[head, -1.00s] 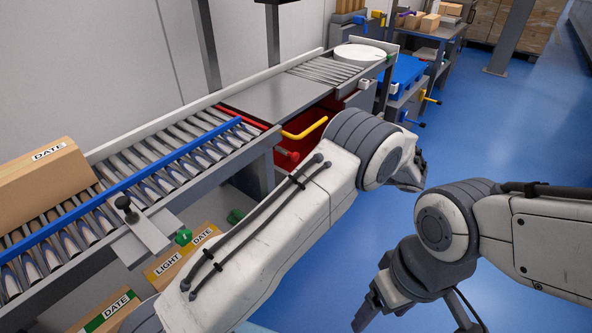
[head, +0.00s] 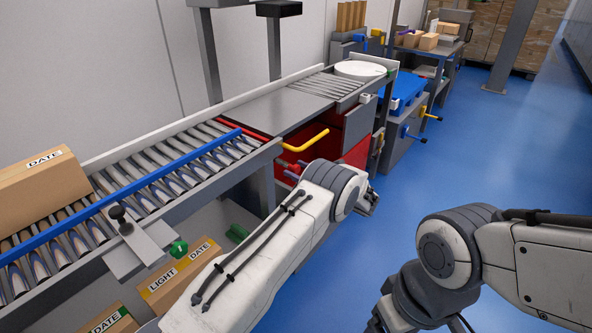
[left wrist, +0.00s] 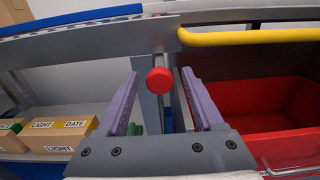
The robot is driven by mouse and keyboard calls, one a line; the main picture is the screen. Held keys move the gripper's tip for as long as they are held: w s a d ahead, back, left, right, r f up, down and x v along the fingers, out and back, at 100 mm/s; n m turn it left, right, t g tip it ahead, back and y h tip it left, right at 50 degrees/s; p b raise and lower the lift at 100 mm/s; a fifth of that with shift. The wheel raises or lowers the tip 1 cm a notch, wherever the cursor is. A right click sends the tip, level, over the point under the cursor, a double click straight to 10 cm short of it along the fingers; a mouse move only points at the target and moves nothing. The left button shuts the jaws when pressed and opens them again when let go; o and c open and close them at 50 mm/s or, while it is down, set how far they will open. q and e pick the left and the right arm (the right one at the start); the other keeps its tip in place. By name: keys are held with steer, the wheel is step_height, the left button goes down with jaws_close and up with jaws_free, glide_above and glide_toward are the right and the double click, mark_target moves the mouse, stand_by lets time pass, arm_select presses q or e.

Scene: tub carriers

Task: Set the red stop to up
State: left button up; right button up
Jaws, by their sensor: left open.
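The red stop bar (head: 246,130) lies across the end of the rollers, low beside the grey plate. Whether it is up or down I cannot tell. A round red knob (left wrist: 159,80) shows below the conveyor rail in the left wrist view; in the head view my left arm largely hides that spot. My left gripper (left wrist: 159,97) is open, its two purple fingers either side of the knob in the picture, with no contact visible. In the head view the arm mostly hides this gripper. My right arm is at the lower right, its gripper cut off by the bottom edge.
A red bin (left wrist: 280,105) with a yellow handle (head: 306,141) is right of the knob. A blue rail (head: 120,187) runs along the rollers. A large box (head: 40,190) sits on the rollers; labelled boxes (head: 178,279) lie below.

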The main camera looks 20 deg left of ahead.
arm_select(q)
steer(key=shift+w+a, duration=0.15)
steer(key=shift+a, duration=0.3)
jaws_close()
stand_by(1.1)
